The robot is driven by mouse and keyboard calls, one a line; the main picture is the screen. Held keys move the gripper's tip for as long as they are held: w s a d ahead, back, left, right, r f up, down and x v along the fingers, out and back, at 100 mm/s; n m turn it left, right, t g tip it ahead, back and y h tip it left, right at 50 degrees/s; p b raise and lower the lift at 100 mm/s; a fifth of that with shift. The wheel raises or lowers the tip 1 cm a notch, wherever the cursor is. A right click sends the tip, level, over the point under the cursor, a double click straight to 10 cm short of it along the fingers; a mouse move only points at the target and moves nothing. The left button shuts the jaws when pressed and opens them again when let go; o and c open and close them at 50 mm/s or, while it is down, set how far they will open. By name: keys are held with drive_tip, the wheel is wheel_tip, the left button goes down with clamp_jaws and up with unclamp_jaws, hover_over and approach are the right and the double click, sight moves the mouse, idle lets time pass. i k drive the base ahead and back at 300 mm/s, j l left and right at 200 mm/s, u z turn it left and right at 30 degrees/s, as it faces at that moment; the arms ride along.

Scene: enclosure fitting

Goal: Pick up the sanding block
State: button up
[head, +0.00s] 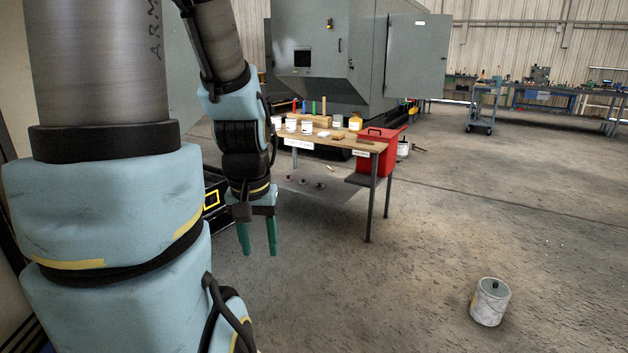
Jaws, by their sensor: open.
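My gripper (259,251) hangs pointing down in the left middle of the head view. Its two green fingers are apart, with nothing between them. It is in front of and to the left of a wooden-topped table (345,143). A small tan block (338,135) lies on the table top toward the right; it looks like the sanding block, but it is too small to be sure. My gripper is well apart from it.
White tubs (291,125) and a rack with coloured handles (314,119) stand on the table. A red bin (372,150) is at its right end. A white bucket (490,302) stands on the floor at right. Open floor lies between.

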sight(338, 136)
drive_tip(key=i, duration=1.6)
drive_tip(key=i+z, duration=0.1)
drive_tip(key=i, duration=3.1)
drive_tip(key=i+j+z, duration=0.25)
drive_tip(key=i, duration=0.5)
drive_tip(key=l, duration=0.1)
